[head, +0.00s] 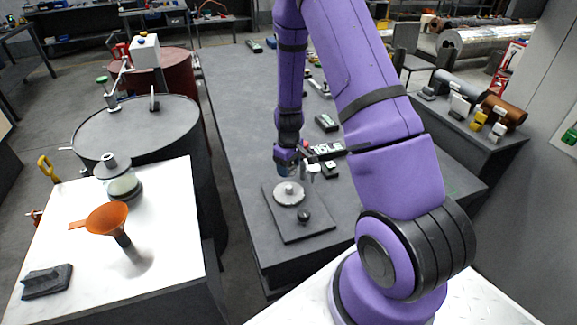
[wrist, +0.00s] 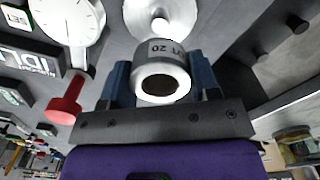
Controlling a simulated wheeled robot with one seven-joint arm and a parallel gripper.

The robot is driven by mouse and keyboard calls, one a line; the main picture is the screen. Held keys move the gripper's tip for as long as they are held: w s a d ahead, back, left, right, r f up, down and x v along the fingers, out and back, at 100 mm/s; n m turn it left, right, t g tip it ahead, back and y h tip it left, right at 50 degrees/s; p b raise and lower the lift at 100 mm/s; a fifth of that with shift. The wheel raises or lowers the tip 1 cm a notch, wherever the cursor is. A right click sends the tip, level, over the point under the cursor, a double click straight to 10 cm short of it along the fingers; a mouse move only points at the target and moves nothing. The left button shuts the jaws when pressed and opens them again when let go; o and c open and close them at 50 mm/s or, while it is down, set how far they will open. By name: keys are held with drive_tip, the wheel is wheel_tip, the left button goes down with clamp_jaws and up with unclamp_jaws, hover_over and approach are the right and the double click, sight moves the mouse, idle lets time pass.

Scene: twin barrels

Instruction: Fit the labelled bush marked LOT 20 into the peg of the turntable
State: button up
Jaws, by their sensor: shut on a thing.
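The bush (wrist: 160,80) is a short grey ring with a pale rim and an open bore. Its label, upside down in the wrist view, reads LOT 20. My gripper (wrist: 160,72) is shut on it, with a blue finger on each side. The turntable (wrist: 141,14) is a pale disc just beyond the bush in the wrist view; the bush looks apart from it. In the head view the turntable (head: 282,198) sits on a dark plate, with its short peg (head: 289,187) upright at the centre. My gripper (head: 287,166) is just above and behind it; the bush is hardly visible there.
A black knob (head: 304,215) stands on the plate in front of the turntable. A white table (head: 170,255) with an orange funnel (head: 106,218) is at left.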

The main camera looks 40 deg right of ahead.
sight(289, 186)
drive_tip(key=shift+f, duration=2.9)
drive_tip(key=shift+f, duration=1.85)
drive_tip(key=o, duration=1.3)
wheel_tip(289, 186, up, 11)
drive_tip(key=shift+f, duration=0.1)
